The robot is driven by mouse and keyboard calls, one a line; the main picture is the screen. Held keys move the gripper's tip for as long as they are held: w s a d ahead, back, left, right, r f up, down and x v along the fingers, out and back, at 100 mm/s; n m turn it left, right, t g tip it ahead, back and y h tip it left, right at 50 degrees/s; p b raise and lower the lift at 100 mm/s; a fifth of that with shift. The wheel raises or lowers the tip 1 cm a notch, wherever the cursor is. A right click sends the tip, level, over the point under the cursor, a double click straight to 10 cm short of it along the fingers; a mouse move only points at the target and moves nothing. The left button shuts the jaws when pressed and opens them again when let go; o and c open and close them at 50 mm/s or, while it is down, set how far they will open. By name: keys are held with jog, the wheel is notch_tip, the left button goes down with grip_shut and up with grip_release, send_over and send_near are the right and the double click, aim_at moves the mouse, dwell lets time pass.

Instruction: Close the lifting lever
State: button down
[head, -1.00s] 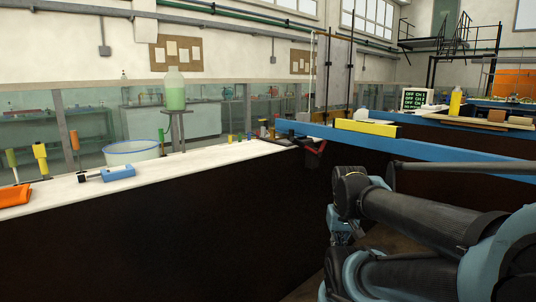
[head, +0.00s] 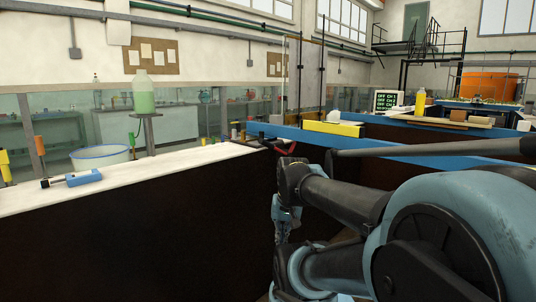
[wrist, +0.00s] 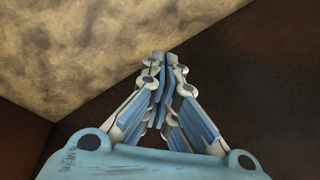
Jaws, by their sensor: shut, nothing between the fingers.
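A small red and black handle (head: 284,150), which looks like the lifting lever, sits at the far right end of the white-topped bench, beside the blue beam. My arm partly hides it in the head view, so I cannot tell its exact position. My gripper (head: 282,238) hangs low in front of the dark bench side, below the handle and apart from it. In the wrist view my gripper (wrist: 165,60) is shut and empty, pointing at dark panels and mottled floor. No lever shows in the wrist view.

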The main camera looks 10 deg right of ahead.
aim_at(274, 147)
jog(key=w+a+r+m+t+y, duration=0.1)
jog(key=w+r+m+y, duration=0.2)
jog(key=w+r+m, duration=0.35)
jog(key=w+r+m+y, duration=0.2)
jog(key=w+r+m, duration=0.2)
jog(key=w+m, duration=0.5)
jog(key=w+d+r+m+t+y, duration=0.2)
jog(key=w+d+r+m, duration=0.25)
jog(key=w+m, duration=0.35)
jog(key=w+d+r+m+t+y, duration=0.25)
jog(key=w+d+m, duration=0.35)
jog(key=w, duration=0.4)
jog(key=w+r+x, duration=0.1)
jog(key=x, duration=0.9)
jog(key=shift+w+d+r+h, duration=0.1)
jog(key=shift+w+d+r, duration=0.15)
jog(key=shift+r, duration=0.3)
jog(key=shift+w+d+r+h, duration=0.1)
jog(key=shift+d+r, duration=0.15)
jog(key=shift+r, duration=0.3)
jog(key=shift+w+d+r+h, duration=0.1)
jog(key=shift+w+d+r, duration=0.15)
jog(key=shift+r, duration=0.25)
